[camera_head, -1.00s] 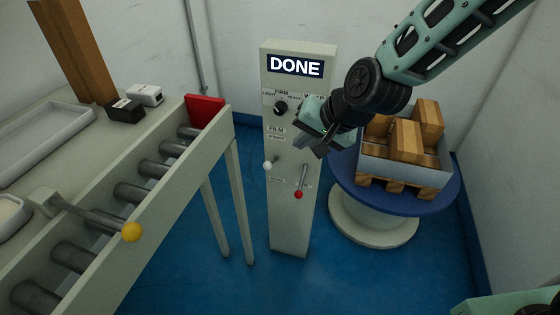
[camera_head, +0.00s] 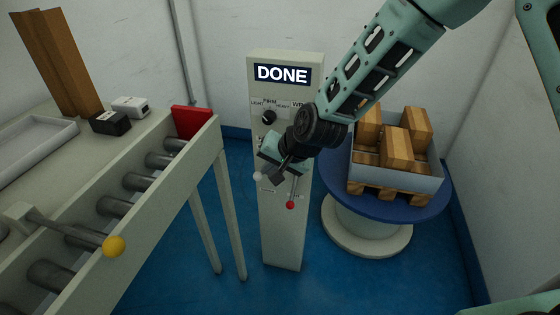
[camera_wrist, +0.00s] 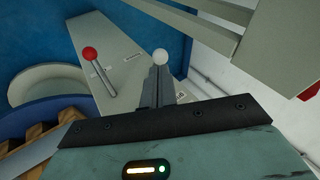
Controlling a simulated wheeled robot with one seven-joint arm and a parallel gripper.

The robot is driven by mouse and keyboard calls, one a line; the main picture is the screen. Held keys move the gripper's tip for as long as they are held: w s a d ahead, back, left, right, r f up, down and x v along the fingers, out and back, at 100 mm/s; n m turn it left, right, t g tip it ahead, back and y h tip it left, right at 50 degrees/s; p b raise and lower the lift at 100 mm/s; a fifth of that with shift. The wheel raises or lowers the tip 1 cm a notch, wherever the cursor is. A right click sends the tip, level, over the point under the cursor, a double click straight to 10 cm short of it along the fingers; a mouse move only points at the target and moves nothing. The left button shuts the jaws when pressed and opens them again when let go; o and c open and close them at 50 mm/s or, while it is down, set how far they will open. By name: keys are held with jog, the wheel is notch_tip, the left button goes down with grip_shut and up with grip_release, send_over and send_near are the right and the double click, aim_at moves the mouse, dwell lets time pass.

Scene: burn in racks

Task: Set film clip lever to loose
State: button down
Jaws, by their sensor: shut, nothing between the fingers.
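A narrow grey control post (camera_head: 283,235) stands upright with a DONE sign at its top. A lever with a white knob (camera_head: 257,176) is on its left side, and a lever with a red knob (camera_head: 290,205) is lower right. The small labels by the levers are hidden or too small to read. My gripper (camera_head: 272,180) is shut and empty, in front of the post just right of the white knob. In the wrist view the white knob (camera_wrist: 160,57) sits right at my gripper's fingertips (camera_wrist: 158,72); I cannot tell whether they touch. The red knob (camera_wrist: 90,53) is apart to the left.
A black dial (camera_head: 268,117) is higher on the post. A roller conveyor (camera_head: 185,185) with a yellow-knobbed lever (camera_head: 114,246) is at left. A blue turntable (camera_head: 340,196) with a pallet and boxes (camera_head: 397,147) is at right. Blue floor (camera_head: 225,180) is clear between.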

aim_at(260, 175)
jog(key=shift+x, duration=1.5)
notch_tip(260, 175, down, 9)
jog(key=s+n+t+h+b, duration=0.1)
jog(key=s+n+t+b, duration=0.1)
jog(key=t+b, duration=0.6)
jog(key=a+n+b, duration=0.1)
jog(key=b, duration=0.4)
jog(key=shift+s+f+t+h+b, duration=0.2)
jog(key=shift+s+t+h+b, duration=0.1)
jog(key=shift+s+h+b, duration=0.1)
jog(key=shift+r, duration=0.1)
jog(key=shift+r+p, duration=0.65)
